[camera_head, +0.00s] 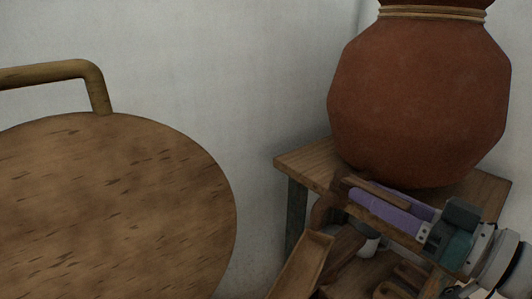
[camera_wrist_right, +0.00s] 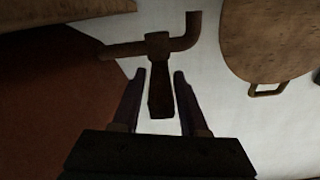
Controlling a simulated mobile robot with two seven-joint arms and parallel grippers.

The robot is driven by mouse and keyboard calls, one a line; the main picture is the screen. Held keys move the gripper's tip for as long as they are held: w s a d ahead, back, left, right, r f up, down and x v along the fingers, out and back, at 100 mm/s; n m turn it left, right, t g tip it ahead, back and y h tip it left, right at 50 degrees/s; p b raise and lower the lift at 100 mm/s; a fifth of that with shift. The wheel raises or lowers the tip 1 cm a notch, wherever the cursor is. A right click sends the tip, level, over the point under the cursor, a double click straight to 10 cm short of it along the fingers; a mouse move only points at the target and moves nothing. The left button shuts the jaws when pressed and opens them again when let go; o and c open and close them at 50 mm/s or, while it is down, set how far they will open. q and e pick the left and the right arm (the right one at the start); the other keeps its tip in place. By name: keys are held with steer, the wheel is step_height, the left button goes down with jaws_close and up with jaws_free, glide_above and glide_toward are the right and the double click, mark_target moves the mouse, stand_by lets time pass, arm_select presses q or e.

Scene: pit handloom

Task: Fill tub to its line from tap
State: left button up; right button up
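A brown tap (camera_head: 328,205) shows at the front left of a big terracotta pot (camera_head: 420,95). In the right wrist view the tap (camera_wrist_right: 158,45) has a curved arm and a straight bar (camera_wrist_right: 160,95) that lies between my fingers. My right gripper (camera_head: 355,190), with purple fingers, is open around this bar; a gap shows on both sides in the wrist view (camera_wrist_right: 163,77). I cannot make out a tub or its line; a small pale shape (camera_head: 369,246) below the gripper is mostly hidden. My left gripper is out of view.
The pot stands on a wooden stand (camera_head: 296,163) by the pale wall. A large round wooden disc (camera_head: 110,215) with a bent handle (camera_head: 75,70) fills the left. A wooden trough-like piece (camera_head: 303,265) and other wooden parts (camera_head: 405,280) crowd below the gripper.

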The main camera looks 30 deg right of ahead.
steer(key=shift+o, duration=1.1)
steer(key=shift+s, duration=0.1)
steer(key=s+d, duration=0.1)
steer(key=s, duration=0.8)
steer(key=shift+s+d, duration=0.3)
